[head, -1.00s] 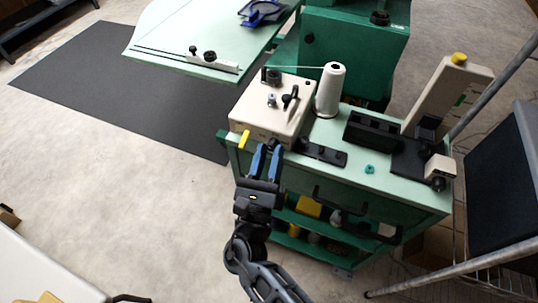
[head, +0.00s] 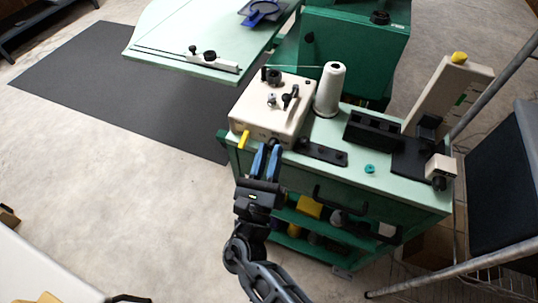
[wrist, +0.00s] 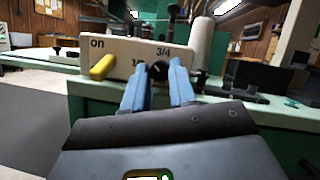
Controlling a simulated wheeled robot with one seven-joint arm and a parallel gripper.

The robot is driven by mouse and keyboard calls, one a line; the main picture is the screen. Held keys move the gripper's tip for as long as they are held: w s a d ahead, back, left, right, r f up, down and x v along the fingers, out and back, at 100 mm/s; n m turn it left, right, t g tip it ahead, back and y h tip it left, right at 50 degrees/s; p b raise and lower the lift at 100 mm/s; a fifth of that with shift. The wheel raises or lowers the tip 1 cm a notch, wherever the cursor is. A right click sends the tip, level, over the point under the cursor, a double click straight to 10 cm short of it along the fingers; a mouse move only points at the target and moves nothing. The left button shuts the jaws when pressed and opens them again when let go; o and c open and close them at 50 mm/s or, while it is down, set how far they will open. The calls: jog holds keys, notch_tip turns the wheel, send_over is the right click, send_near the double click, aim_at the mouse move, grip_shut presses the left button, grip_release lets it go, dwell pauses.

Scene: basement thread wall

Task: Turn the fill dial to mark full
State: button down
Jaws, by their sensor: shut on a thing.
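The fill dial (wrist: 158,70) is a black knob on the front of a cream machine box (wrist: 122,52), marked "1/2" and "3/4". In the wrist view the left finger partly covers "1/2", and "3/4" is just above right of the dial. I see no readable "full" mark, and the pointer's heading is unclear. My gripper (wrist: 161,80) has its blue fingers shut on the dial, one on each side. In the head view my gripper (head: 267,150) meets the box's (head: 268,122) front face.
A yellow lever (head: 244,140) beside "on" sticks out left of my fingers. A white thread cone (head: 329,90), a black bar (head: 322,152) and a small teal ring (head: 369,169) are on the green cart (head: 400,190). Open floor lies to the left.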

jog(key=shift+f+m+b, duration=0.1)
jog(key=shift+m+b, duration=0.3)
jog(key=shift+b, duration=0.05)
jog(key=m+b, duration=0.1)
jog(key=m+h+b, duration=0.1)
jog(key=shift+a+f+m+h+b, duration=0.1)
jog(key=shift+f+m+h+b, duration=0.1)
jog(key=shift+m+h+b, duration=0.15)
jog(key=m+g+h+b, duration=0.1)
jog(key=m+h+b, duration=0.1)
jog(key=m, duration=0.2)
jog(key=shift+w+a+b, duration=0.1)
jog(key=shift+b, duration=0.25)
jog(key=m+h+b, duration=0.1)
jog(key=m, duration=0.1)
jog(key=m+g+h+b, duration=0.1)
jog(key=m, duration=0.1)
jog(key=m+g+h+b, duration=0.1)
jog(key=m, duration=0.2)
jog(key=shift+a+r+b, duration=0.1)
jog(key=shift+r+b, duration=0.2)
jog(key=shift+m, duration=0.35)
jog(key=c, duration=0.9)
grip_release()
